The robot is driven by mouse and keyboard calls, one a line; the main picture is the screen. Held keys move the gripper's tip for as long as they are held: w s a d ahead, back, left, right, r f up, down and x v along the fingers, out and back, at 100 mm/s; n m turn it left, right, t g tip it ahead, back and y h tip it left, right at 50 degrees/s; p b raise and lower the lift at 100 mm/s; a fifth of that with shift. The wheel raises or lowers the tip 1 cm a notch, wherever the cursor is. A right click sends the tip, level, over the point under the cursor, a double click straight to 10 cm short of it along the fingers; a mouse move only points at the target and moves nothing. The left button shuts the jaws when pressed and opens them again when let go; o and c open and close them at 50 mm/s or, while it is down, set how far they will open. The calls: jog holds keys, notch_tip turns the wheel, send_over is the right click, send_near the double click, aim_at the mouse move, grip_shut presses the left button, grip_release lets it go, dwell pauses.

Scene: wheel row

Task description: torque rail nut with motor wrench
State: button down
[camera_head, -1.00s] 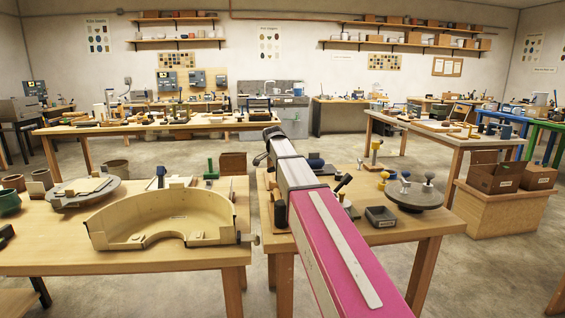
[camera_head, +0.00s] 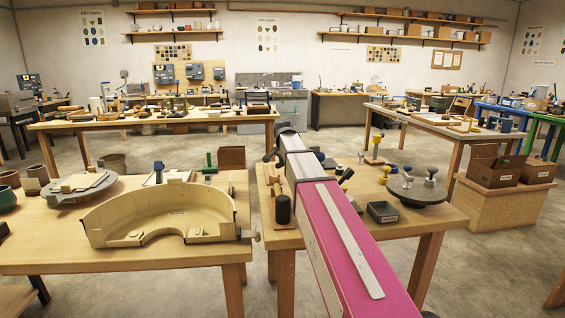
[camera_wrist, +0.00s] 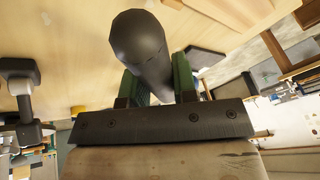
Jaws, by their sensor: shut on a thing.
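My gripper (camera_wrist: 155,72), with green finger pads, is shut on a dark rounded cylinder (camera_wrist: 140,38) in the wrist view. The cylinder looks like the body of the motor wrench, but its working end is hidden. In the head view my gripper is hidden behind my own pink and grey arm. A black upright cylinder (camera_head: 283,209) shows beside the arm on the right-hand bench; I cannot tell whether it is the held one. I cannot make out the rail nut in either view.
The near left bench (camera_head: 120,262) bears a curved tan basin (camera_head: 165,222) and a grey wheel (camera_head: 80,189). The right-hand bench (camera_head: 400,229) holds a dark disc (camera_head: 418,190) and a small grey tray (camera_head: 382,212). Cardboard boxes (camera_head: 492,170) stand at the right.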

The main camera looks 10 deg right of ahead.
jog(key=s+d+n+y, duration=0.4)
jog(key=d+n, duration=0.5)
jog(key=shift+f, duration=0.45)
jog(key=shift+f, duration=0.3)
dwell(0.5)
jog(key=shift+f, duration=0.45)
dwell(0.6)
